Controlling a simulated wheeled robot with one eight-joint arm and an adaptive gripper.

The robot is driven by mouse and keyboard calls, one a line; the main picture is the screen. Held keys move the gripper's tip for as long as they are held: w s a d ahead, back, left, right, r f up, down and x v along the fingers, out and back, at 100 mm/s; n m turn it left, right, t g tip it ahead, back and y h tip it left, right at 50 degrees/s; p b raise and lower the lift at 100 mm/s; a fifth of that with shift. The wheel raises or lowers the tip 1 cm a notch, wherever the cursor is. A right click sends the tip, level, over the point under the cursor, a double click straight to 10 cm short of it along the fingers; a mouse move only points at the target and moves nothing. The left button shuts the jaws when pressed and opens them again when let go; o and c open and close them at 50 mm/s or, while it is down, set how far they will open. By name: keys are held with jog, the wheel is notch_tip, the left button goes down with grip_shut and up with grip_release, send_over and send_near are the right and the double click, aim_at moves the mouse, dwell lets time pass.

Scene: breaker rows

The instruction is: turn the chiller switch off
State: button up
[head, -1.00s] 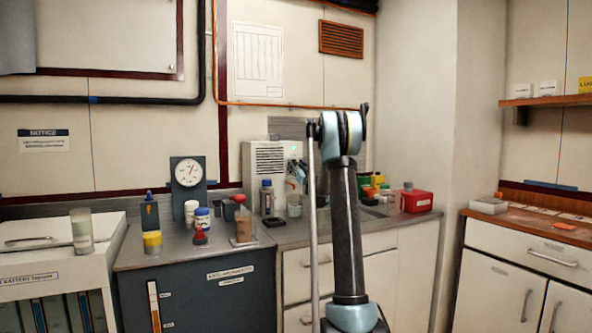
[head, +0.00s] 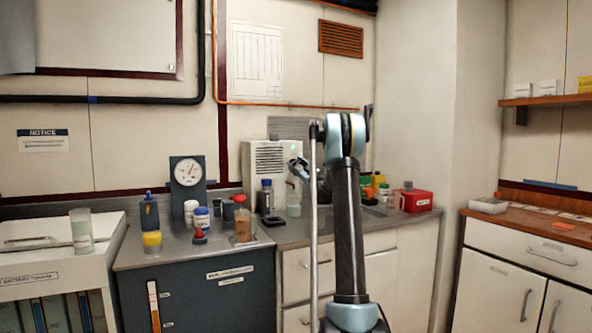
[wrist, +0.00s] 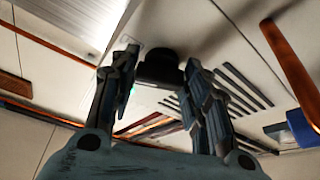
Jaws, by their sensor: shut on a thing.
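The chiller appears to be the white box with vent slots (head: 268,158) at the back of the grey counter. Its front face fills much of the wrist view, with dark slots (wrist: 235,88). A black knob (wrist: 158,68), the switch, stands out from that face. My gripper (wrist: 161,62) has one finger on each side of the knob and is shut on it. A small green light shows beside the left finger. In the head view my gripper (head: 298,168) is at the right part of the box front, and my arm hides some of it. The knob's setting cannot be read.
Bottles and jars stand on the counter left of my arm, including a dark bottle (head: 266,197) just before the box and a brown-filled beaker (head: 243,226). A red box (head: 416,201) and coloured lids are to the right. A gauge (head: 188,172) stands at the left.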

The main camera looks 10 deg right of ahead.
jog(key=n+g+y, duration=0.1)
jog(key=n, duration=0.3)
jog(key=n+g, duration=0.2)
jog(key=n, duration=0.2)
jog(key=shift+r+y, duration=0.15)
jog(key=shift+y, duration=0.25)
jog(key=n+g, duration=0.1)
jog(key=n, duration=0.2)
jog(key=n+g, duration=0.1)
jog(key=n, duration=0.3)
jog(key=shift+g, duration=0.4)
jog(key=shift+h, duration=0.3)
jog(key=o, duration=1.1)
jog(key=shift+c, duration=0.2)
jog(key=shift+d, duration=0.1)
jog(key=shift+r, duration=0.1)
jog(key=shift+s+d, duration=0.35)
jog(key=shift+d, duration=0.05)
jog(key=v, duration=1)
jog(key=shift+s+d, duration=0.25)
jog(key=shift+s, duration=0.05)
